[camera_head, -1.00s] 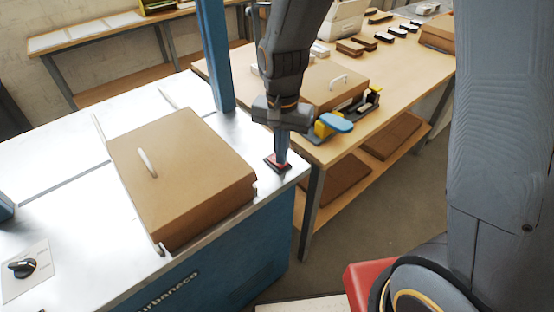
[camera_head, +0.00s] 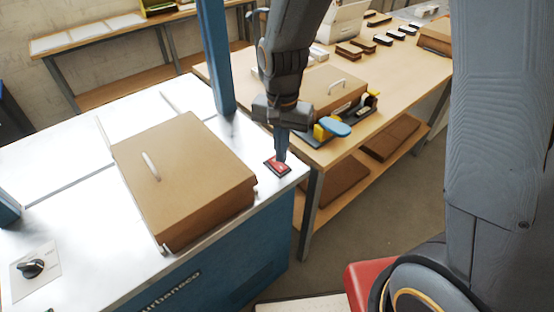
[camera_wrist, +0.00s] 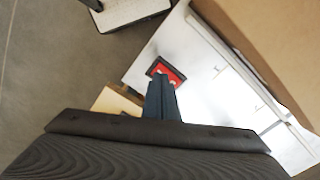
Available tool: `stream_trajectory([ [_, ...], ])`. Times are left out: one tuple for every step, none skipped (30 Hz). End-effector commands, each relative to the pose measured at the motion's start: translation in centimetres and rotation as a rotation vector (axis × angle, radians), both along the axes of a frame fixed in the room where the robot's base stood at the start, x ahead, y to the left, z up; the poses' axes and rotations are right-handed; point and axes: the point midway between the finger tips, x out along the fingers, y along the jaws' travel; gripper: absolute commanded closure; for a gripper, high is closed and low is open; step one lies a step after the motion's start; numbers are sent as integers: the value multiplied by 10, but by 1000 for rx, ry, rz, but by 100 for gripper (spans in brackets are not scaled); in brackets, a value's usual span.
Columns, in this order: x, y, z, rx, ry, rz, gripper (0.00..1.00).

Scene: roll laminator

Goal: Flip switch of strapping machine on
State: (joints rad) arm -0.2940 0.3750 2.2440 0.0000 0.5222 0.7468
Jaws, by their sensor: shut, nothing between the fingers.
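The strapping machine (camera_head: 80,219) has a bright metal top and a blue body, seen at the left in the head view. Its red rocker switch (camera_head: 275,168) sits in a black frame near the machine's right corner. The switch also shows in the wrist view (camera_wrist: 166,71), partly hidden behind my fingers. My gripper (camera_head: 281,158) points down with its blue fingers shut and empty, the tips at or just above the switch. In the wrist view the shut fingers (camera_wrist: 160,84) overlap the switch's lower edge. I cannot tell whether the tips touch it.
A brown box (camera_head: 185,180) with a white handle lies on the machine top, left of the switch. A black rotary knob (camera_head: 31,267) is at the near left. A blue post (camera_head: 213,60) rises behind. A wooden table (camera_head: 350,122) with boxes and tools stands to the right.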

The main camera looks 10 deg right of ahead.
Motion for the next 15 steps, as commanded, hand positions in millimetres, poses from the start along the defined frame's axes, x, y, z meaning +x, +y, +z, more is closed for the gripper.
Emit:
stream_trajectory([
  [0,0,6,0,0,0,100],
  [0,0,9,0,0,0,100],
  [0,0,11,0,0,0,100],
  [0,0,14,0,0,0,100],
  [0,0,16,0,0,0,100],
  [0,0,19,0,0,0,100],
  [0,0,21,0,0,0,100],
  [0,0,23,0,0,0,100],
  [-1,0,26,0,0,0,100],
  [-1,0,28,0,0,0,100],
  [-1,0,30,0,0,-1,100],
  [-1,0,33,0,0,-1,100],
  [-1,0,35,0,1,-1,100],
  [-1,0,37,0,1,-1,100],
  [-1,0,40,0,1,-1,100],
])
